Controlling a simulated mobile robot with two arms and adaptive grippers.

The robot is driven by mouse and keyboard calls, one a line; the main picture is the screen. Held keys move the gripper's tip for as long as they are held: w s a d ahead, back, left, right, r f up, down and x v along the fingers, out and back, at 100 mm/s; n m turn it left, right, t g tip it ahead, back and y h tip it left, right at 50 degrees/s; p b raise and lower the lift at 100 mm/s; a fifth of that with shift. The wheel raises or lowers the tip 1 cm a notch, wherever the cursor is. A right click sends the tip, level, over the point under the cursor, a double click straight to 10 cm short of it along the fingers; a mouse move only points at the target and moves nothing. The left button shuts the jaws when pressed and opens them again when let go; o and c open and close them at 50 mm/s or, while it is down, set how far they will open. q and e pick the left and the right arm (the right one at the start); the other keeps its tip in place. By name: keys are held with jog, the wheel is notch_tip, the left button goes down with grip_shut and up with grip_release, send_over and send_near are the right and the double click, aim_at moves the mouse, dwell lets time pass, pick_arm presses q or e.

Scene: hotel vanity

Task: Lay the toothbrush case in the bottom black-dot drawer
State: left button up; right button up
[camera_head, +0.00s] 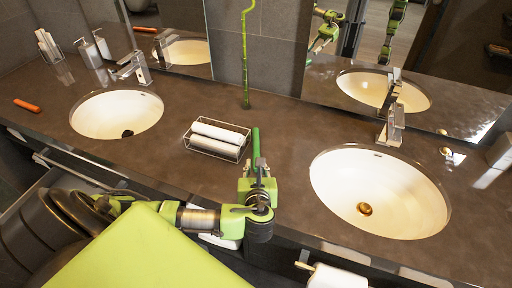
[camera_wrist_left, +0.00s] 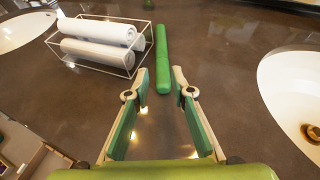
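A long green stick-shaped case (camera_head: 256,142), likely the toothbrush case, lies on the dark counter right of the wire basket. In the left wrist view the green case (camera_wrist_left: 162,60) points away from me, its near end between the fingertips in the picture. My left gripper (camera_head: 260,165) is open with nothing held; its fingers (camera_wrist_left: 160,72) flank that end, and contact cannot be told. A similar orange case (camera_head: 26,105) lies at the counter's far left. An open drawer-like space (camera_head: 30,210) shows below the counter at left. No black-dot mark is readable. My right gripper is out of view.
The wire basket (camera_head: 217,139) holds white rolled towels. Sinks lie left (camera_head: 117,114) and right (camera_head: 378,192), each with a tap. A green bamboo stalk (camera_head: 245,60) stands behind. A paper roll (camera_head: 337,277) hangs below the front edge.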

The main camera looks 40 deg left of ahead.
aim_at(256, 149)
pick_arm(q)
jog(key=x, duration=0.7)
jog(key=shift+w+a+f+p, duration=0.1)
jog(key=shift+w+p, duration=0.15)
jog(key=shift+p, duration=0.15)
jog(key=shift+w+a, duration=0.3)
jog(key=shift+w, duration=0.15)
jog(key=shift+p+x, duration=0.65)
jog(key=shift+x, duration=1.45)
jog(key=shift+d+f, duration=0.1)
grip_shut()
